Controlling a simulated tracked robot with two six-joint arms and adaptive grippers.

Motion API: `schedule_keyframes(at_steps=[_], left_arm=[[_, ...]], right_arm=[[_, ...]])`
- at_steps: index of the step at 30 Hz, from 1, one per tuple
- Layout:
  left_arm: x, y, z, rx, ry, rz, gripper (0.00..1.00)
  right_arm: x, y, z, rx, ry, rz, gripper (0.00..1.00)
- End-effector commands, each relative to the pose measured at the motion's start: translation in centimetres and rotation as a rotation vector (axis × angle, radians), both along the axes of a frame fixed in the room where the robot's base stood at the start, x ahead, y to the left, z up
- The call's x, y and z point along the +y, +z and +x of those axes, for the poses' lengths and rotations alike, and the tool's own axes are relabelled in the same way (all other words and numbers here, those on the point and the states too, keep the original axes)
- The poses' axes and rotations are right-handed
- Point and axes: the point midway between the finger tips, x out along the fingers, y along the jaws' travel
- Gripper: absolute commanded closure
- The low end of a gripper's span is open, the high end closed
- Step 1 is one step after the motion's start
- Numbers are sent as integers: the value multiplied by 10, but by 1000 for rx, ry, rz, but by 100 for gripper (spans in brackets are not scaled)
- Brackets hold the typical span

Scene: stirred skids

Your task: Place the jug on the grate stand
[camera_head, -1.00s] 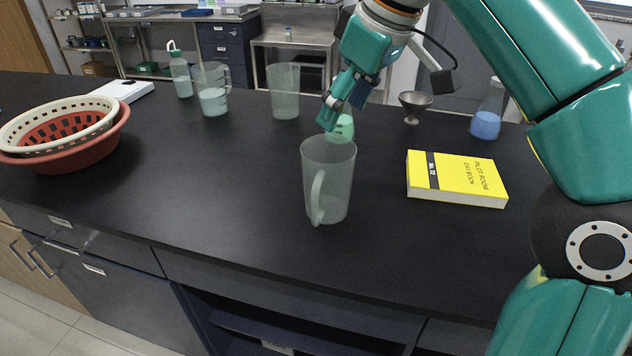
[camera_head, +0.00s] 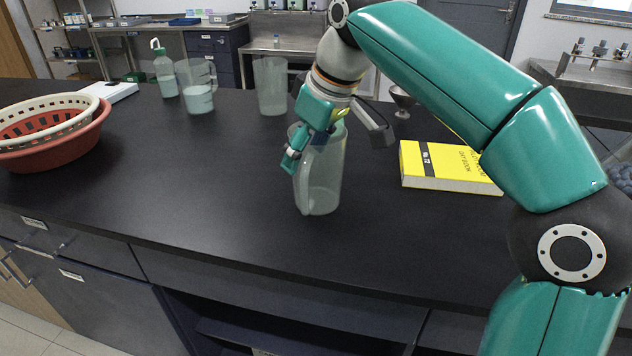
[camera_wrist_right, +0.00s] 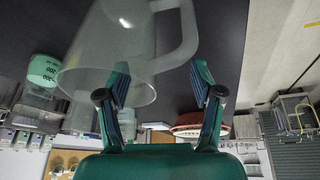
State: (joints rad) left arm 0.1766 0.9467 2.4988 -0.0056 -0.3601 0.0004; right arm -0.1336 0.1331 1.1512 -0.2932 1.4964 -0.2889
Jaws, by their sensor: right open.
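A clear, empty jug (camera_head: 325,185) stands upright near the middle of the dark bench, its handle towards the front left. My right gripper (camera_head: 289,163) is at the jug's upper left, beside the handle; its forearm hides part of the rim. In the right wrist view the gripper (camera_wrist_right: 160,80) is open and empty. The jug (camera_wrist_right: 110,45) fills the upper left there, and its handle (camera_wrist_right: 188,35) lies just beyond the fingertips, between their lines. Contact cannot be told. No grate stand can be made out. My left gripper is not in view.
A yellow book (camera_head: 445,168) lies right of the jug. A metal goblet (camera_head: 403,100) is behind it. A measuring jug (camera_head: 197,95), a tall beaker (camera_head: 271,85) and a bottle (camera_head: 165,75) stand at the back. Stacked baskets (camera_head: 85,140) sit left. The bench left of the jug is clear.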

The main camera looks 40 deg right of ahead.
Motion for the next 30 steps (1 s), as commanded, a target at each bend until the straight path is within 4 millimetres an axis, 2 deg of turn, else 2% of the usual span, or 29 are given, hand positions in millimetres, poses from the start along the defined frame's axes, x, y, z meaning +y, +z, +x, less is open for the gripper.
schedule_keyframes(at_steps=[1,3,11,22,23,30], left_arm=[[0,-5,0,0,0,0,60],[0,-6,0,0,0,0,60],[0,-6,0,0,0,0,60],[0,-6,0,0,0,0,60],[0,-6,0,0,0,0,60],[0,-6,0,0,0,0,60]], right_arm=[[1,-10,2,3,0,0,34],[1,-14,5,1,-1,0,34],[2,-14,6,0,0,1,35],[2,-14,6,0,1,0,97],[2,-14,6,0,1,0,100],[2,-15,6,1,2,1,100]])
